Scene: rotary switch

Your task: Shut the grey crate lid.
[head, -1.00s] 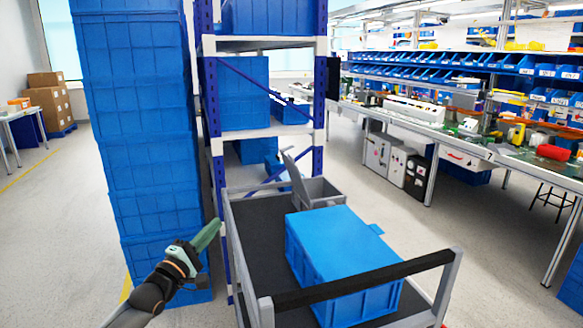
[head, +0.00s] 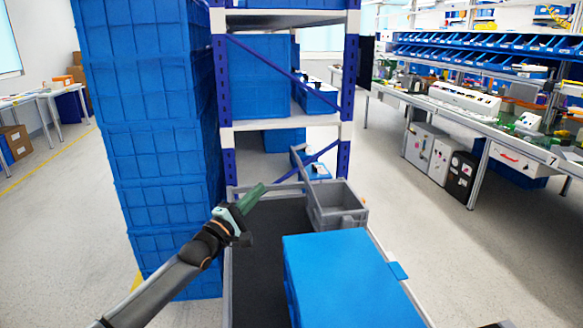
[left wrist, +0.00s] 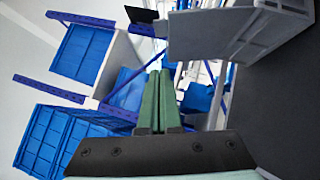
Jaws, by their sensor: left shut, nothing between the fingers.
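The grey crate (head: 338,208) stands open at the far end of a dark cart deck. Its grey lid (head: 301,166) stands up, tilted, at the crate's left side. My left gripper (head: 254,195) has green fingers and is shut and empty. It is over the left edge of the cart, left of the lid and apart from it. In the left wrist view the shut fingers (left wrist: 161,98) point up the picture. There a grey panel, seemingly the lid (left wrist: 208,35), is ahead to the right, by the crate wall (left wrist: 272,35). My right gripper is not in view.
A large blue box (head: 345,275) sits on the cart (head: 262,250) nearer than the crate. A tall stack of blue crates (head: 150,130) stands at the left. A shelf rack (head: 285,124) stands behind the cart. Open deck lies left of the blue box.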

